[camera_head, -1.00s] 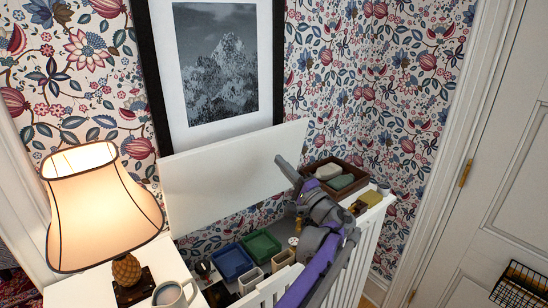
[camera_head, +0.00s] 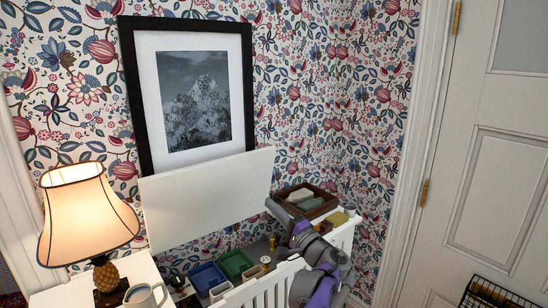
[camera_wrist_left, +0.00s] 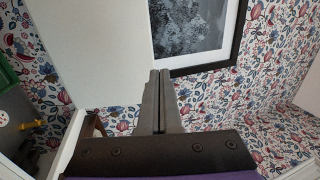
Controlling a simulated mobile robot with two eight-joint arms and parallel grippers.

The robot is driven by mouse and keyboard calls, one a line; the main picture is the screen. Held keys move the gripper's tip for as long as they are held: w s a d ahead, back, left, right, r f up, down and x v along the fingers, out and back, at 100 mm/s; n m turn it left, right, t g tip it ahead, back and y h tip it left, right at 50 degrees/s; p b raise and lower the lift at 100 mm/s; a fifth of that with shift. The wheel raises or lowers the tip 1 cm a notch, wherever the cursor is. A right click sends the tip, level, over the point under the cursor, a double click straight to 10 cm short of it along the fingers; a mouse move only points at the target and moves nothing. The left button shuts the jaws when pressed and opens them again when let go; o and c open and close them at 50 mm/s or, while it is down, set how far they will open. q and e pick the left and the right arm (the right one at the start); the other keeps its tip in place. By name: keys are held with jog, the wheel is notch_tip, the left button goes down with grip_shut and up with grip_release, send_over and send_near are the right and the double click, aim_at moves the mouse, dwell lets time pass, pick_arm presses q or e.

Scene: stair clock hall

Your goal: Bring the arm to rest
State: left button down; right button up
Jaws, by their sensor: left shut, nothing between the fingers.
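My left gripper (camera_head: 269,204) is at the lower middle of the head view, with its purple and grey arm behind it. Its fingers are shut with nothing between them. In the left wrist view the two dark fingers (camera_wrist_left: 160,76) lie together, pointing at the raised white lid (camera_wrist_left: 88,45) and the framed picture. In the head view the gripper is in front of a brown tray (camera_head: 327,207), just below the lower right corner of the lid (camera_head: 207,201). My right gripper is not in view.
The open white cabinet (camera_head: 262,297) holds a blue bin (camera_head: 207,277), a green bin (camera_head: 235,263) and smaller items. A lit lamp (camera_head: 88,217) and a mug (camera_head: 143,297) stand at left. A framed picture (camera_head: 193,100) is behind the lid. A wire basket (camera_head: 492,292) is at lower right.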

pick_arm(q)
jog(key=s+a+f+n+g+h, duration=0.1)
jog(key=s+a+f+g, duration=0.1)
jog(key=a, duration=0.4)
jog(key=s+a+f+n+g, duration=0.1)
jog(key=s+a+f+g, duration=0.1)
jog(key=a, duration=0.4)
jog(key=s+a+f+n+g+h, duration=0.2)
jog(key=s+a+f+g+h, duration=0.15)
jog(key=s+a+f, duration=0.4)
jog(key=s+f+n+g+h, duration=0.1)
jog(key=s+f, duration=0.4)
jog(key=s, duration=0.5)
jog(key=s+d+f+n+g+h, duration=0.1)
jog(key=s+f+n+h, duration=0.2)
jog(key=s, duration=0.6)
jog(key=s+f+n+g+h, duration=0.1)
jog(key=s+f+n+h, duration=0.1)
jog(key=s+f+h, duration=0.3)
jog(key=s+f, duration=0.3)
jog(key=s, duration=0.2)
jog(key=shift+s+d+f, duration=0.2)
jog(key=shift+s, duration=0.15)
